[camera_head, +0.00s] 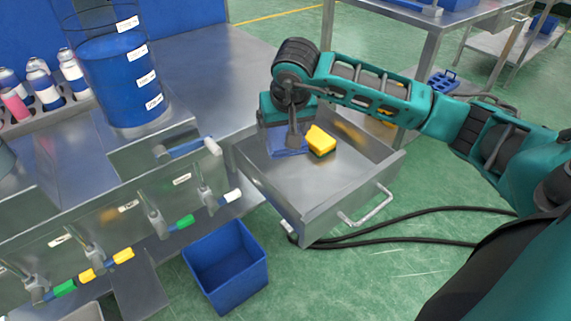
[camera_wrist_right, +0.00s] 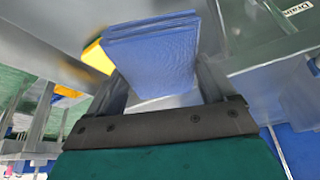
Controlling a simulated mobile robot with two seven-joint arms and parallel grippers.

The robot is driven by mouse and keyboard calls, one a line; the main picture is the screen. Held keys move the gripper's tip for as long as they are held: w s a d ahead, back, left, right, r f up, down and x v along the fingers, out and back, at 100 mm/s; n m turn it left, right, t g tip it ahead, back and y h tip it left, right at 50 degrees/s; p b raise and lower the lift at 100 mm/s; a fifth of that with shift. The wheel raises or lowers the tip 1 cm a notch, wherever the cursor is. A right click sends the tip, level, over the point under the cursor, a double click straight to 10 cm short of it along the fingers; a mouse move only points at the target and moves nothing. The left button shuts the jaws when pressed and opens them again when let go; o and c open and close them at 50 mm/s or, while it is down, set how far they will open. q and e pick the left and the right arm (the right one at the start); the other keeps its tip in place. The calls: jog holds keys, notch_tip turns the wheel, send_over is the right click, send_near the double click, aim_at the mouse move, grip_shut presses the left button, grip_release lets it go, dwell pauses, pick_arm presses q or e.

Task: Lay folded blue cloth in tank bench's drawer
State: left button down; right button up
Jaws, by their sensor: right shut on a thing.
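The tank bench's drawer (camera_head: 330,192) is pulled out, with its bar handle toward the front right. The folded blue cloth (camera_head: 286,141) is at the drawer's back left part, below my right gripper (camera_head: 293,140). In the right wrist view the cloth (camera_wrist_right: 152,55) sits between the two fingers of my right gripper (camera_wrist_right: 162,85), which is shut on it. I cannot tell whether the cloth touches the drawer floor. My left gripper is not in view.
A yellow and dark green sponge (camera_head: 320,142) lies in the drawer just right of the cloth. A blue bin (camera_head: 226,262) stands on the floor. The bench (camera_head: 215,75) carries a blue-filled tank (camera_head: 120,80) and several spray cans. Valves line its front.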

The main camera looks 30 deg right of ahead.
send_over(282, 169)
jog(key=s, duration=0.1)
jog(key=f, duration=0.5)
jog(key=shift+s+a+f+b, duration=0.15)
jog(key=shift+a+f+b, duration=0.05)
jog(key=shift+b, duration=0.1)
notch_tip(282, 169, down, 4)
jog(key=shift+f+b, duration=0.2)
jog(key=shift+b, duration=0.25)
jog(key=shift+r, duration=0.1)
jog(key=o, duration=0.8)
jog(key=shift+o, duration=0.2)
